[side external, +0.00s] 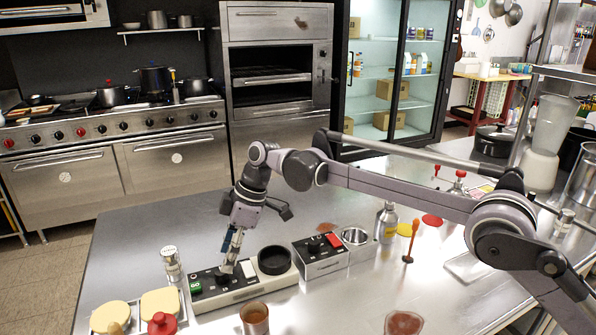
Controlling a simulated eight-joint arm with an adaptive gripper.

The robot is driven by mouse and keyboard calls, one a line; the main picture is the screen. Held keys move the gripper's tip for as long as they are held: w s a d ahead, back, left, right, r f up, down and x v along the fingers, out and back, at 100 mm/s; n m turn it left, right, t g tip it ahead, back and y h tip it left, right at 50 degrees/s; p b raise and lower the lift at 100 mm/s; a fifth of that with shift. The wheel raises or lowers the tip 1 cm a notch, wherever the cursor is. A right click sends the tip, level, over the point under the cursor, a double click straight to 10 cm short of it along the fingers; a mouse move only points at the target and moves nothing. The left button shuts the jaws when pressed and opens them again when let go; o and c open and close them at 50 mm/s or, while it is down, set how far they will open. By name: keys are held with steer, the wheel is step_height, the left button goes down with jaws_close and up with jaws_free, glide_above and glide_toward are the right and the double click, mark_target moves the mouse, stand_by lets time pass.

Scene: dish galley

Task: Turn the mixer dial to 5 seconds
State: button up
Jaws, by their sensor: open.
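A low control box (228,293) with a black top and pale sides lies on the steel counter, left of centre. It carries a green button (196,287), a white block (248,268) and a black round dish (274,261). My gripper (226,268) points down over this box, between the green button and the white block. Its jaws are open around or just above a small dark dial (223,279); whether they touch it cannot be told. The dial's pointer and markings are too small to read. Which device is the mixer is not clear from any readable label.
A second box (321,262) with a red switch (334,240) and a metal cup (355,236) stands just right. A shaker (172,264) and a tray with yellow pieces (160,302) are left. A glass (254,318) stands in front. A steel bottle (386,223) stands further right.

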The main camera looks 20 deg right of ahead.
mark_target(221, 276)
steer(key=shift+x, duration=2.15)
jaws_close()
